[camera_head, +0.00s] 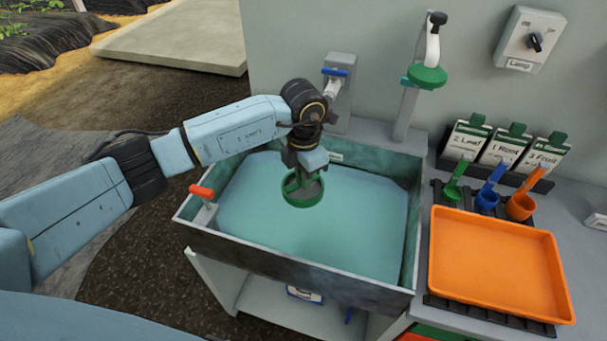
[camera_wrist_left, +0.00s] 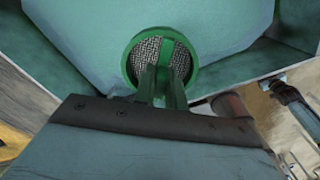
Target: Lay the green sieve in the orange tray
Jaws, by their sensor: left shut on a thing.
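The green sieve (camera_head: 303,188) is a round green ring with a grey mesh. My left gripper (camera_head: 304,165) is shut on it and holds it over the water-filled tank. The left wrist view shows the sieve's ring and mesh (camera_wrist_left: 147,53) just beyond the fingers (camera_wrist_left: 162,88). I cannot tell whether the ring touches the water. The orange tray (camera_head: 497,263) is empty and lies on the counter to the right of the tank. My right gripper is not in view.
The tank (camera_head: 300,268) has raised walls, with a red-handled lever (camera_head: 202,191) on its left rim. Green, blue and orange scoops (camera_head: 487,199) stand behind the tray. A tap (camera_head: 335,75) and a green-based fixture (camera_head: 428,76) rise behind the tank.

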